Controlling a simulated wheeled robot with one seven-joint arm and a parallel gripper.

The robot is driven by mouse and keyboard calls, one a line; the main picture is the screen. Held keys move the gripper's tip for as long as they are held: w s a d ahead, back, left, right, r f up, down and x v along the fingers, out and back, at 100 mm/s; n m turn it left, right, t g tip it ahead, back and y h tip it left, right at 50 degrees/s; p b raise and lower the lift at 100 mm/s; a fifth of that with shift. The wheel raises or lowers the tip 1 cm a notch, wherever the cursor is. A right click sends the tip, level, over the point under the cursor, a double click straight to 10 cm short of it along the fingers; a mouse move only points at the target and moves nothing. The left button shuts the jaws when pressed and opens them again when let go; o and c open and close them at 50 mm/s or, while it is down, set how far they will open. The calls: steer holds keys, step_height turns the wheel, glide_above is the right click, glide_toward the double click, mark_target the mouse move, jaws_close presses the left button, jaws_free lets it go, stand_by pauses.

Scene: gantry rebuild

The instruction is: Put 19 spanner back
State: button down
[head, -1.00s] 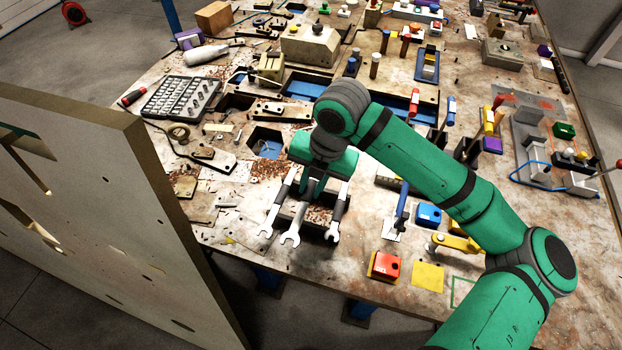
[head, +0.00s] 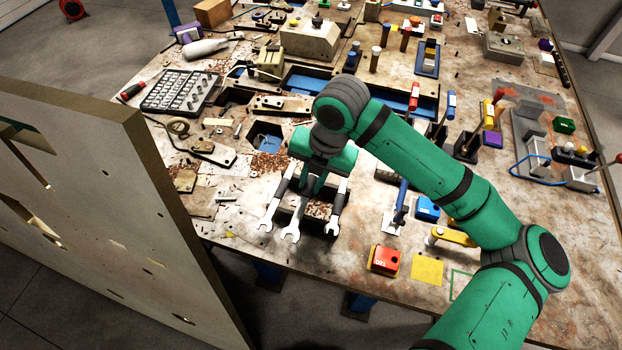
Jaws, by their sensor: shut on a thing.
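Three spanners with dark handles and pale open ends lie side by side near the front edge of the workbench: a left one (head: 269,212), a middle one (head: 292,226) and a right one (head: 335,219). My gripper (head: 305,188) points down over them and is shut on the middle spanner, near its upper part. The middle spanner's open jaw points towards the front edge, between the other two. The gripper hides much of its handle. No size mark can be read, and I cannot tell whether the held spanner touches its support.
A red box (head: 384,259) and a yellow square (head: 427,270) are to the right. A blue-handled tool (head: 401,204) and a blue box (head: 428,208) stand near my arm. A tall pale panel (head: 100,200) rises at the left. A grey socket tray (head: 180,93) lies farther back.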

steer(key=shift+f, duration=1.35)
steer(key=shift+f, duration=1)
stand_by(0.4)
steer(key=c, duration=1.6)
jaws_free()
steer(key=shift+o, duration=0.2)
step_height(320, 180, up, 11)
steer(key=d, duration=0.2)
steer(key=shift+s+f, duration=0.15)
steer(key=shift+s, duration=0.15)
